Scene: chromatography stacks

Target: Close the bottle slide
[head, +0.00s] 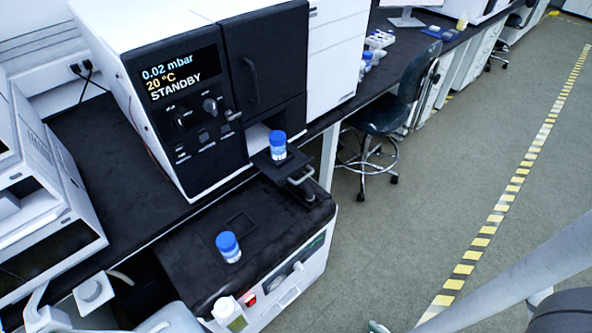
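The bottle slide (272,167) is a dark tray that sticks out of the opening at the bottom of the white and black instrument (155,32). A bottle with a blue cap (277,144) stands upright on it. A metal handle (302,178) is at the slide's front end.
A second blue-capped bottle (228,246) stands on the black-topped unit (268,212) in front of the instrument. A container with a pale lid (228,312) is at its near edge. A dark stool (385,115) stands to the right. The grey floor (420,210) is otherwise clear.

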